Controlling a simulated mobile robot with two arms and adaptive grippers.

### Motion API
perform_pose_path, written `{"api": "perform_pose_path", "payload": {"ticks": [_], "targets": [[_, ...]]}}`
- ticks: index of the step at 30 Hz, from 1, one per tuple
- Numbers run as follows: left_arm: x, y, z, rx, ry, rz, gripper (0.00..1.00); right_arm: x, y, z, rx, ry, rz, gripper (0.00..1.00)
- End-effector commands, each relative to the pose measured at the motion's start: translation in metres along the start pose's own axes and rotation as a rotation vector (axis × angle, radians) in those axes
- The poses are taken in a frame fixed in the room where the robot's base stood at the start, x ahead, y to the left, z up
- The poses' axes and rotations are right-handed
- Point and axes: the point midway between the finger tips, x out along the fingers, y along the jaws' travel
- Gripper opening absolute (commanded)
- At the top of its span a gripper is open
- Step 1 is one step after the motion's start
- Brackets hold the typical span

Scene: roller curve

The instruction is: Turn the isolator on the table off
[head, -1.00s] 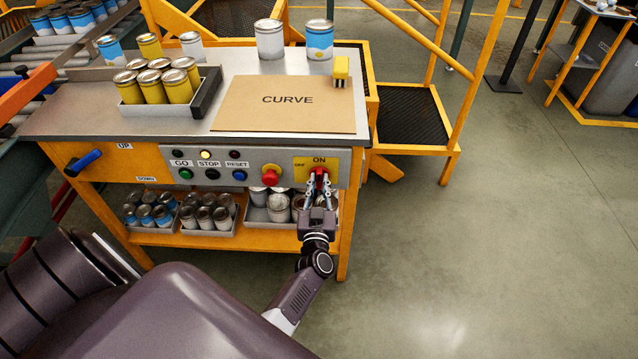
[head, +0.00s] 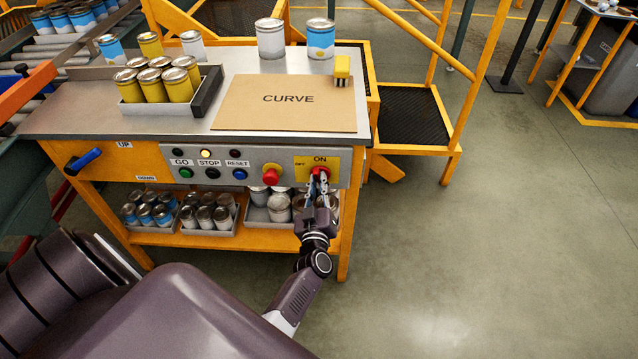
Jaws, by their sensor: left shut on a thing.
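The isolator (head: 329,163) is a yellow plate at the right end of the table's front panel. It has OFF at its left, ON at its top and a red handle (head: 319,171) in the middle. The handle looks about upright, towards ON; the fingers partly hide it. My left gripper (head: 318,179) reaches up from below in front of the panel, its fingertips shut on the red handle. My right gripper is out of view.
A red stop button (head: 271,176) sits just left of the isolator, then the GO, STOP and RESET buttons. A blue lever (head: 83,162) is at the far left. Tins stand on the table and lower shelf. A CURVE board (head: 285,118) lies on top.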

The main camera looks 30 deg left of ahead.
Motion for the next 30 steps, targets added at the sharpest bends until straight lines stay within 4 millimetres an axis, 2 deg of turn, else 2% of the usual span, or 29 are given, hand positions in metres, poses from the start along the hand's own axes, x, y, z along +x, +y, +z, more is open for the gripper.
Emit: {"api": "perform_pose_path", "payload": {"ticks": [30], "targets": [[-0.001,-0.010,0.009,-0.945,-0.004,-0.002,0.00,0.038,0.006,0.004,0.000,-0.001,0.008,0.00]]}}
